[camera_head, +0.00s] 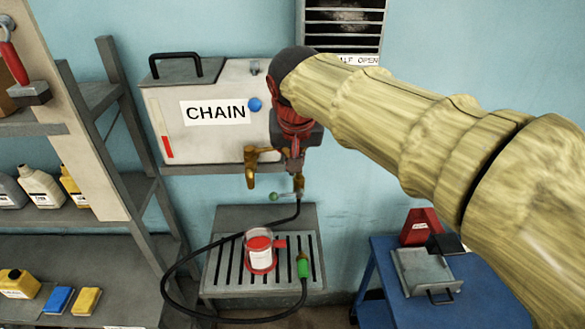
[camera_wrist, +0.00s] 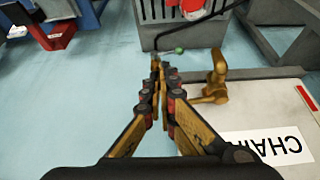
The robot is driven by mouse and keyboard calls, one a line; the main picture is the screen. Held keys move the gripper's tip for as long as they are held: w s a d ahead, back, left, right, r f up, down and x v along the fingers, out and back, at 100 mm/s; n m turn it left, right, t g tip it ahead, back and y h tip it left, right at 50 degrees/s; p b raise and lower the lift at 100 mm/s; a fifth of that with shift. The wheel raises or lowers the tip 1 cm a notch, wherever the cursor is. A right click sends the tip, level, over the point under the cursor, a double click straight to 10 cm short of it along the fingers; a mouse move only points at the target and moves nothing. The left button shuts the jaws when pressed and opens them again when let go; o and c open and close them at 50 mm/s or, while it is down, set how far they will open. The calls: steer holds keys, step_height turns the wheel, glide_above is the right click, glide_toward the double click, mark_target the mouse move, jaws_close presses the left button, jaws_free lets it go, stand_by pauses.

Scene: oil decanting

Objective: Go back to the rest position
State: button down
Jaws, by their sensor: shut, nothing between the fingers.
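My gripper (camera_head: 297,165) is in front of the right part of the white CHAIN tank (camera_head: 215,140) in the head view, fingers pointing down. In the wrist view my gripper (camera_wrist: 157,65) shows its fingers together, with nothing between them. A brass tap (camera_head: 252,170) on the tank is just left of the fingers; it also shows in the wrist view (camera_wrist: 216,72) beside them. Below the fingertips is a valve with a green-knobbed lever (camera_head: 275,196), partly hidden in the wrist view. I cannot tell whether the fingers touch anything.
A slatted grey stand (camera_head: 215,283) holds a clear jug with red liquid (camera_head: 260,253). A black hose with a green nozzle (camera_head: 303,265) loops around it. A blue cart (camera_head: 380,275) carries a grey tray (camera_head: 428,272) and a red container (camera_head: 421,226). Shelving with bottles (camera_head: 40,186) stands left.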

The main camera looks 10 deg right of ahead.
steer(key=v, duration=0.6)
steer(key=s+d+f+b, duration=0.3)
steer(key=s+f+b, duration=0.3)
steer(key=f, duration=0.5)
steer(key=s+d+f+n+b, duration=0.1)
steer(key=s+d+f+b, duration=0.3)
steer(key=f, duration=0.8)
steer(key=s+d+f+b, duration=0.3)
steer(key=s+f+b, duration=0.5)
steer(key=s+f, duration=0.2)
step_height(320, 180, down, 2)
steer(key=shift+s+d+f+n+y+b, duration=0.2)
steer(key=shift+s+d+n+y+b, duration=0.1)
steer(key=shift+b, duration=0.1)
steer(key=c, duration=2.6)
jaws_free()
